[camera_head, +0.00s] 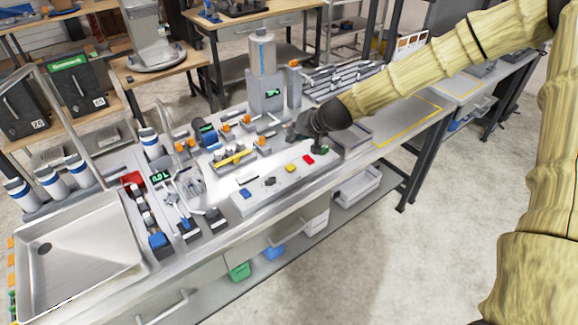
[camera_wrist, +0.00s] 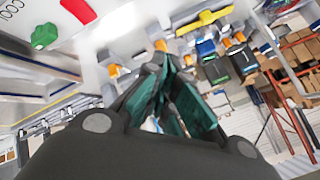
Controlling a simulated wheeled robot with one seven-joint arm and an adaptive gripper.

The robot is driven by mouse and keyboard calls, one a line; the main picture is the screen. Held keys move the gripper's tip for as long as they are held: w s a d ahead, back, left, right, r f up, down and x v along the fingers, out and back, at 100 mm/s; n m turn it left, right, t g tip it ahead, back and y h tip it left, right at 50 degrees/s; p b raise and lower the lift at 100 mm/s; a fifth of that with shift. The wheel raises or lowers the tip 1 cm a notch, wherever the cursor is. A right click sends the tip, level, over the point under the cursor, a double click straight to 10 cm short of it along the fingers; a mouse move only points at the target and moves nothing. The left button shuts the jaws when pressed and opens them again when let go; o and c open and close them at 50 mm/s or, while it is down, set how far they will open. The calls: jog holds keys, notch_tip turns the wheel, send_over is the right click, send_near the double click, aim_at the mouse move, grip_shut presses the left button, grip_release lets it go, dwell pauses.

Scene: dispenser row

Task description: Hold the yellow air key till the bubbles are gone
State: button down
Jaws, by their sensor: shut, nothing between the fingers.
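The yellow key (camera_head: 290,168) sits on a pale panel at the bench's front, between a dark knob (camera_head: 270,181) and a red key (camera_head: 308,159). My gripper (camera_head: 295,131) is shut and empty, up and slightly right of the yellow key in the head view and apart from it. Its teal finger pads (camera_wrist: 172,100) show in the wrist view, where the red key (camera_wrist: 78,10) is at the top left but the yellow key is not identifiable. A clear cylinder (camera_head: 262,52) stands on a grey unit behind; bubbles are too small to make out.
A green knob (camera_head: 322,149) is right of the red key, and a blue key (camera_head: 245,193) is at the panel's left. A yellow bar on a rack (camera_head: 235,158) lies behind the panel.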

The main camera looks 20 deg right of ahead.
aim_at(293, 165)
jog(key=shift+f, duration=0.1)
jog(key=shift+f+b, duration=3.35)
jog(key=shift+f, duration=1)
jog(key=shift+f+b, duration=0.3)
jog(key=shift+f, duration=0.1)
jog(key=shift+f+b, duration=0.45)
jog(key=shift+f, duration=0.1)
dwell(2.6)
